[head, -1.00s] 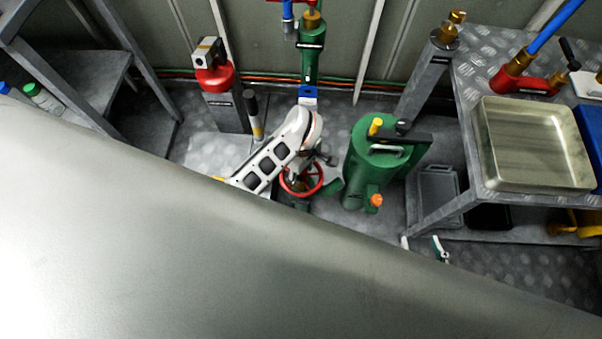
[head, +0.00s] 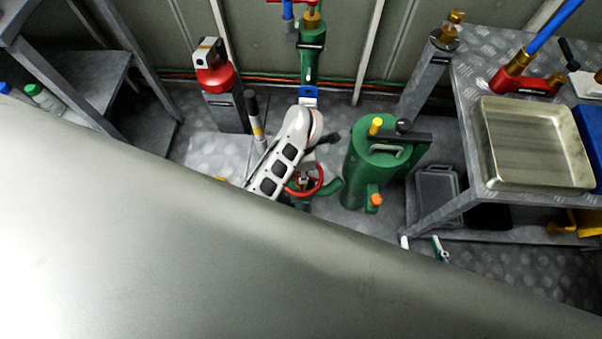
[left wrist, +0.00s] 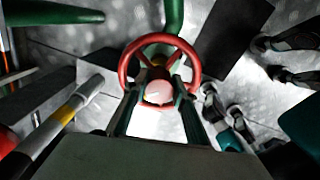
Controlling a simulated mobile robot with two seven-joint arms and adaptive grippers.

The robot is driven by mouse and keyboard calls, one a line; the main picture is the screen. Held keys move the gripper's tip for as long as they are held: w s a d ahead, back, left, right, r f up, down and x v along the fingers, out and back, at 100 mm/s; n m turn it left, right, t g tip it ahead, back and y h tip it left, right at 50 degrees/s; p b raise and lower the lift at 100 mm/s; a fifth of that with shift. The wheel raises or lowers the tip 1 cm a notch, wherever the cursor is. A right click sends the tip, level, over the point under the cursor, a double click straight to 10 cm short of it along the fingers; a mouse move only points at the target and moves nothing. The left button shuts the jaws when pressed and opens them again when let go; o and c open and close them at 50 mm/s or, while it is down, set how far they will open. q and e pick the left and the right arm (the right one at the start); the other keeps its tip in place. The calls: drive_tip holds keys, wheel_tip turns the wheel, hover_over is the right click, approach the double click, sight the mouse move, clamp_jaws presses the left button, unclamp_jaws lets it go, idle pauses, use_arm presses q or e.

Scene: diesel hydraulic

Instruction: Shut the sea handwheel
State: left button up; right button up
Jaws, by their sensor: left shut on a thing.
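The red handwheel (head: 318,186) sits low over the floor, left of the green cylinder, and my white left arm partly covers it in the head view. I take it for the sea handwheel; no label on it is readable. In the left wrist view its red ring (left wrist: 124,68) faces me, with spokes and a pale round piece (left wrist: 158,92) near its lower rim. My left gripper (left wrist: 158,103) is shut on the wheel, a finger on each side of the near rim; the exact contact is unclear.
A green cylinder (head: 362,165) stands close right of the wheel. A red-topped grey post (head: 225,107) and a dark-topped rod (head: 255,118) stand left. A metal bench (head: 480,187) with a tray (head: 535,185) is at right. Green piping (head: 313,65) rises behind.

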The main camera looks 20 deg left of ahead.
use_arm(q)
drive_tip(key=shift+s+a+f, duration=0.25)
drive_tip(key=shift+f, duration=0.15)
drive_tip(key=m, duration=0.4)
drive_tip(key=shift+a+f, duration=0.1)
drive_tip(key=m, duration=1)
drive_tip(key=shift+a, duration=0.1)
drive_tip(key=m, duration=0.5)
drive_tip(key=o, duration=1)
drive_tip(key=shift+f, duration=0.1)
drive_tip(key=shift+w+d+r, duration=0.2)
drive_tip(key=shift+d+r, duration=0.05)
drive_tip(key=shift+d, duration=0.05)
